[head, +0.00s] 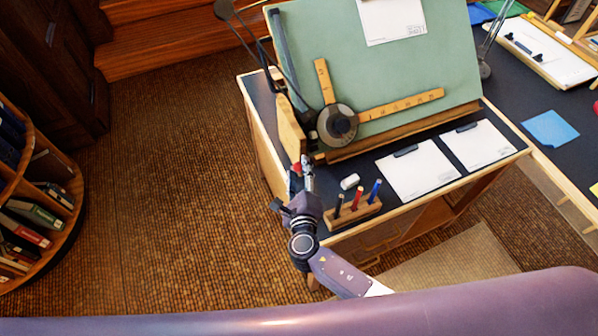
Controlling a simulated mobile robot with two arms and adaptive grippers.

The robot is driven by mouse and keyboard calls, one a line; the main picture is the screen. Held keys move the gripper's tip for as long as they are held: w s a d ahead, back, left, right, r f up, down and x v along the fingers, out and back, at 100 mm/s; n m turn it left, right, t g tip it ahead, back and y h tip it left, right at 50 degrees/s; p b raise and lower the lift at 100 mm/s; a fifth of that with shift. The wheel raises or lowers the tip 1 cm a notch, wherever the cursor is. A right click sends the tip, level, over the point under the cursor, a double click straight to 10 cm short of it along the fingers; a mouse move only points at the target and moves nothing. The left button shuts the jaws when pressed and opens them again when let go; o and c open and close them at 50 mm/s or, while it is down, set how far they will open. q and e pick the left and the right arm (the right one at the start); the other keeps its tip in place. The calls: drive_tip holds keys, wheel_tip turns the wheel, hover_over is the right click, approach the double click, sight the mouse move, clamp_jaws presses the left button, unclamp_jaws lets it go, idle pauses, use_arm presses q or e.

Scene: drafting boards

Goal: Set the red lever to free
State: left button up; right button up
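A small red part (297,168), which looks like the red lever's end, shows at the left edge of the drafting desk, beside the lower left corner of the green drafting board (400,75). My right gripper (305,165) is right at it, reaching up from below. The fingers are small and partly overlap the red part, so I cannot tell whether they touch it or are shut. Any markings for the lever are not readable. My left gripper is not in view.
The drafting machine's round head (337,124) and wooden rulers lie just above my gripper. A white eraser (350,181), a wooden pen holder (353,213) and clipboards (418,171) are on the desk to the right. The floor (170,180) on the left is clear.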

drive_tip(key=shift+s+f, duration=0.1)
drive_tip(key=shift+f, duration=0.05)
drive_tip(key=v, duration=1.2)
drive_tip(key=shift+d, duration=0.1)
